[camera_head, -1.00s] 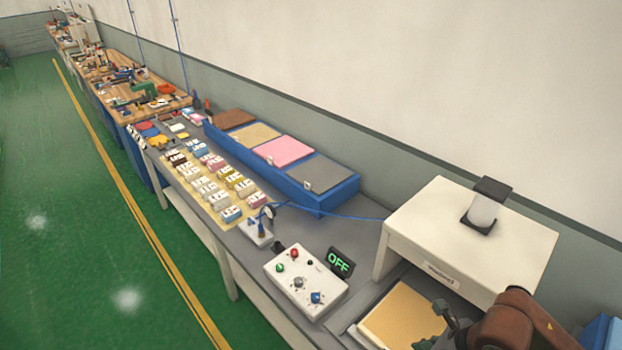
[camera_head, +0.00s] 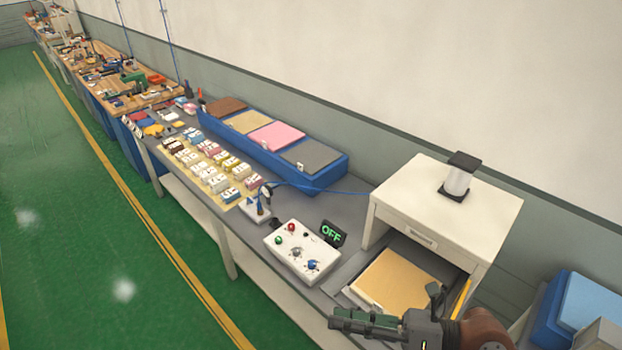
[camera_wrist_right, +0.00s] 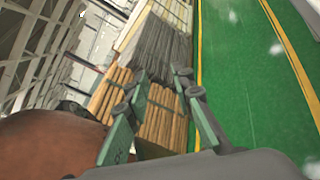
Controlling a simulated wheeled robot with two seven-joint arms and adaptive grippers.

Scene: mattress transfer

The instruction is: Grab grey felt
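The grey felt (camera_head: 312,156) is a flat grey sheet, the nearest of several coloured sheets lying in a row on the long blue tray (camera_head: 325,183) along the wall. My right gripper (camera_head: 345,322) is at the bottom of the head view, in front of the bench and well apart from the felt. In the right wrist view my right gripper (camera_wrist_right: 157,85) shows two fingers with green pads spread apart, with nothing between them. The felt is not visible in the wrist view. My left gripper is in no view.
A white cabinet (camera_head: 445,205) stands over a tan sheet (camera_head: 395,280) near my right arm. Small blocks (camera_head: 210,170) fill a mat in front of the tray.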

